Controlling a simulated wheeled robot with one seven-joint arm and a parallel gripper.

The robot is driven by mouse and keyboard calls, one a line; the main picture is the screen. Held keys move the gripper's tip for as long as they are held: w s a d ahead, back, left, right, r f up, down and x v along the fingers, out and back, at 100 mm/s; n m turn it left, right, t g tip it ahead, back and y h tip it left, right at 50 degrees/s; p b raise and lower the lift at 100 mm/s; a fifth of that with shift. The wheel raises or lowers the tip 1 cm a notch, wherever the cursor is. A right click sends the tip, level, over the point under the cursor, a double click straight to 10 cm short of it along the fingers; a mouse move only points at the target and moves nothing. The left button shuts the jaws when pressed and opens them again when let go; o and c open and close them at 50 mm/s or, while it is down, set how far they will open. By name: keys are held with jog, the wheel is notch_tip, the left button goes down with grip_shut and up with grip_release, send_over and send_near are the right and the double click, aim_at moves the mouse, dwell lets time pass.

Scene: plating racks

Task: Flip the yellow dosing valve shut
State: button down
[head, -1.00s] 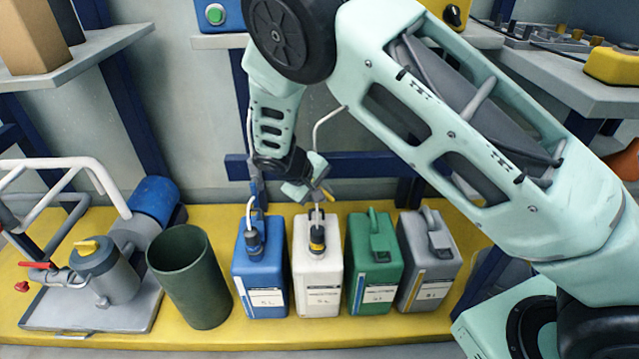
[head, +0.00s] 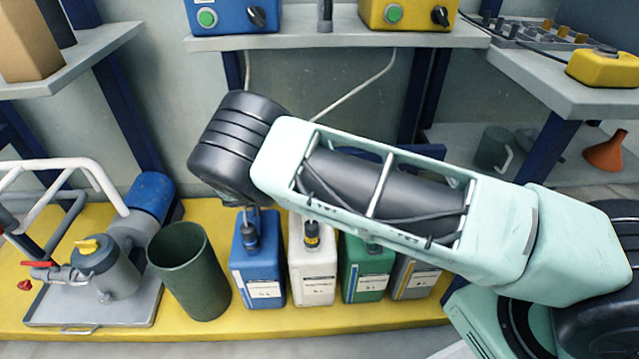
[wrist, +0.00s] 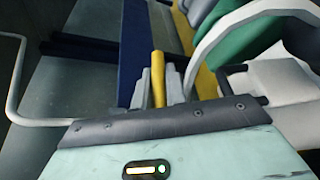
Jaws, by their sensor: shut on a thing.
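In the wrist view, the yellow dosing valve (wrist: 158,64) shows as a slim yellow lever standing between the grey fingers of my gripper (wrist: 158,86). The fingers are shut on it, one on each side. The lever's lower end is hidden behind the gripper's dark front edge. In the head view, my own arm hides both the gripper and the valve.
A blue canister (head: 258,275), a green canister (head: 367,277) and a grey canister (head: 415,283) flank the white one on the yellow bench (head: 235,318). A dark green bin (head: 190,275) stands left of them. A pale bent tube (head: 355,88) runs along the wall.

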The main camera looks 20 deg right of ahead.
jog(key=shift+r+h, duration=0.1)
jog(key=shift+h, duration=0.3)
jog(key=c, duration=1.4)
grip_release()
jog(key=shift+c, duration=0.2)
jog(key=shift+a, duration=0.1)
jog(key=a+r, duration=0.3)
jog(key=a, duration=1.3)
jog(key=shift+s+a+r+p, duration=0.15)
jog(key=shift+a+r+p, duration=0.05)
jog(key=shift+a+p, duration=0.2)
